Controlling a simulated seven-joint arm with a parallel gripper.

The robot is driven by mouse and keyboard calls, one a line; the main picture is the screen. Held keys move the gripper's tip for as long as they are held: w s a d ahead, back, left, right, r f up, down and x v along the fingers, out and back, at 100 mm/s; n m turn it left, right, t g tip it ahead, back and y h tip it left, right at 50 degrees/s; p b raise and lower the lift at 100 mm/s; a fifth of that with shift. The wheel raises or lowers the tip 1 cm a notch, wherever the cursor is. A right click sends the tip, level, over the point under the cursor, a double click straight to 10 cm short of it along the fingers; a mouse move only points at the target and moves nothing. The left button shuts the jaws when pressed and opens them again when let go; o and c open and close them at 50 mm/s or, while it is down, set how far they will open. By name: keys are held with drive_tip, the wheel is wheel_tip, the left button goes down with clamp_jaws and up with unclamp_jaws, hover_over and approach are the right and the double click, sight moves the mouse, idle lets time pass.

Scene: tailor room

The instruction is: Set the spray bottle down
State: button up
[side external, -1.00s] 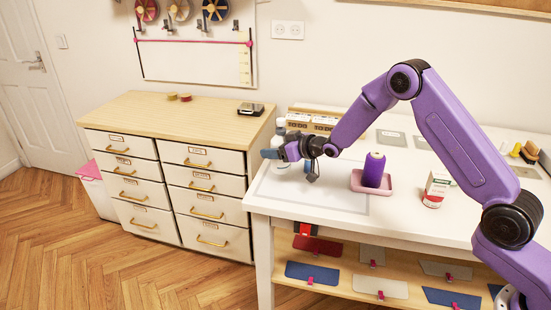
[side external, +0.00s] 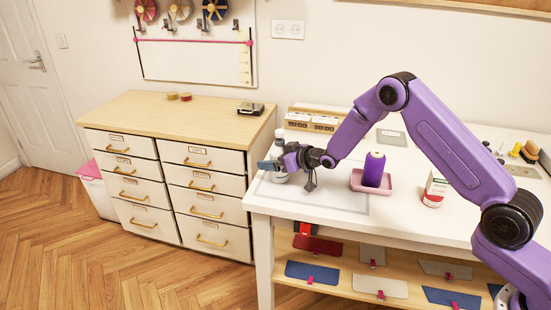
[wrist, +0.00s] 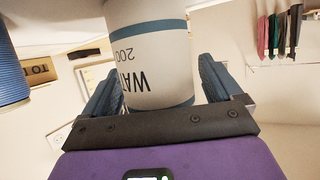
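The spray bottle (wrist: 150,60) is white with blue bands and dark printed letters, upside down in the wrist view. It is between the two blue-grey fingers of my gripper (wrist: 160,90), which are shut on it. In the side external view, my gripper (side external: 279,164) is low over the left end of the white table, around the bottle (side external: 280,136). The bottle looks upright there, partly hidden by the gripper. I cannot tell whether its base touches the table.
A pale outlined mat (side external: 335,199) lies under the gripper on the white table (side external: 410,215). To the right are a purple spool (side external: 374,168) in a pink tray (side external: 371,187) and a small carton (side external: 435,188). A drawer cabinet (side external: 180,115) stands left.

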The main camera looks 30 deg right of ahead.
drive_tip(key=shift+r, duration=0.2)
drive_tip(key=v, duration=1.2)
drive_tip(key=s+a+r+n+g+h, duration=0.1)
drive_tip(key=s+a+r+n+g, duration=0.2)
drive_tip(key=s, duration=0.6)
drive_tip(key=s+a+r+n+g, duration=0.1)
drive_tip(key=s+a+g, duration=0.25)
drive_tip(key=s, duration=0.65)
drive_tip(key=s+d+r+n+g+h, duration=0.1)
drive_tip(key=s+d+n+g, duration=0.1)
drive_tip(key=s, duration=1)
drive_tip(key=s+d+r+n+g+h, duration=0.2)
drive_tip(key=s+d+g, duration=0.2)
drive_tip(key=s, duration=0.9)
drive_tip(key=d, duration=0.3)
drive_tip(key=shift+d+h, duration=0.2)
drive_tip(key=shift+h, duration=0.1)
